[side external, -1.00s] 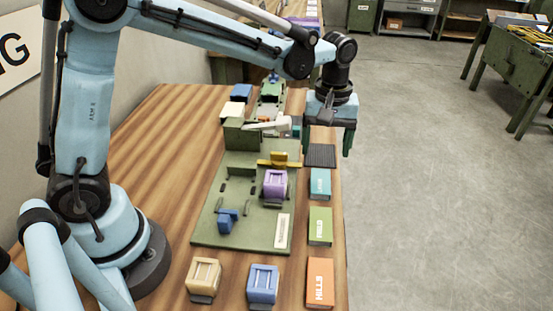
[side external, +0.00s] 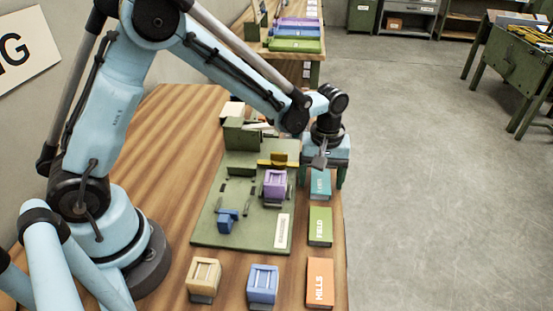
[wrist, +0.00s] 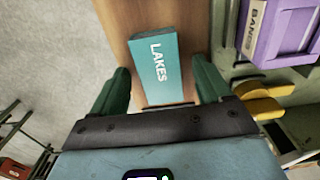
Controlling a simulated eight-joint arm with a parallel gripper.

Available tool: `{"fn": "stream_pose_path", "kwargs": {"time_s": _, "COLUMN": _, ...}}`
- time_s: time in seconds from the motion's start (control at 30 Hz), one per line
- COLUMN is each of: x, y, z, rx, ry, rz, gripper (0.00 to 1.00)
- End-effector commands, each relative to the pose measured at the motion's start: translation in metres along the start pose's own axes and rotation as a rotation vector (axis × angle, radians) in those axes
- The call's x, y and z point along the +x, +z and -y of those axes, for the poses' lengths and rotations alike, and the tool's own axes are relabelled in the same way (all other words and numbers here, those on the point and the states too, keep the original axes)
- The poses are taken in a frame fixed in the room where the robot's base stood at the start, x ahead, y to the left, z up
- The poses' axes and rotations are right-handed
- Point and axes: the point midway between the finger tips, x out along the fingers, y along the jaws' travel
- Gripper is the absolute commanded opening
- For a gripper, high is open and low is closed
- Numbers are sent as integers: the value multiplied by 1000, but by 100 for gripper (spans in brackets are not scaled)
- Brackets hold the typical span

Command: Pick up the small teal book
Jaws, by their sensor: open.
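The small teal book (side external: 320,186) lies on the right side of the wooden table, partly hidden under my gripper (side external: 325,180) in the side view. In the wrist view the teal book (wrist: 154,62), lettered LAKES, lies ahead of and between the two green fingers of my gripper (wrist: 162,88). The fingers are spread wider than the book, one on each side, with nothing held. I cannot tell the exact height of the fingertips above the table.
A green book (side external: 320,226) and an orange book (side external: 320,282) lie in line nearer the camera. A green board (side external: 250,222) with a purple block (side external: 275,184) and yellow part (side external: 278,160) stands close to the left. The table's edge and open floor are to the right.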

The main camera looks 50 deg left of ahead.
Motion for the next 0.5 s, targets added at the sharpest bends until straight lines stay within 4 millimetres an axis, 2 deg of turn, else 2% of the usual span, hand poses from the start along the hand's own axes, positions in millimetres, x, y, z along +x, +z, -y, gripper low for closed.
{"fn": "stream_pose_path", "kwargs": {"time_s": 0.1, "x": 0, "y": 0, "z": 0, "rx": 0, "ry": 0, "rz": 0, "gripper": 78}}
{"fn": "stream_pose_path", "kwargs": {"time_s": 0.5, "x": 0, "y": 0, "z": 0, "rx": 0, "ry": 0, "rz": 0, "gripper": 17}}
